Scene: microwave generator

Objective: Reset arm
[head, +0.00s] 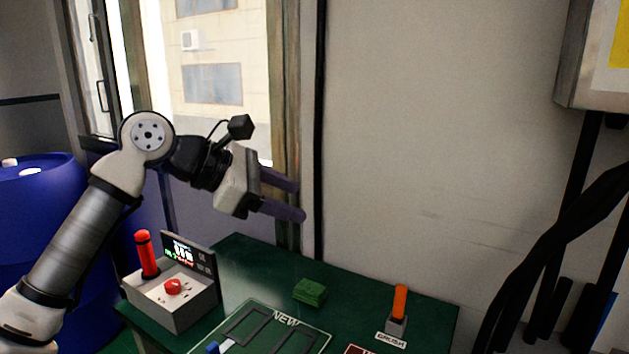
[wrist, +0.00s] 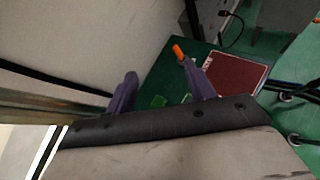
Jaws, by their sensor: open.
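My gripper (head: 292,200) is raised above the back of the green table (head: 245,262) in the head view, its two purple fingers pointing right. The fingers are apart with nothing between them. In the wrist view my gripper (wrist: 163,95) also shows open, with the table and wall beyond it. My arm comes in from the left side of the head view, bent at a joint in front of the window. The gripper touches nothing that I can see.
On the table are a grey control box (head: 178,298) with a red button and red lever, a green block (head: 310,292), an orange-handled lever (head: 399,304) and a "NEW" panel (head: 282,325). Blue barrels (head: 40,225) stand left. Black cables (head: 545,260) hang right. Space right of the gripper is clear.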

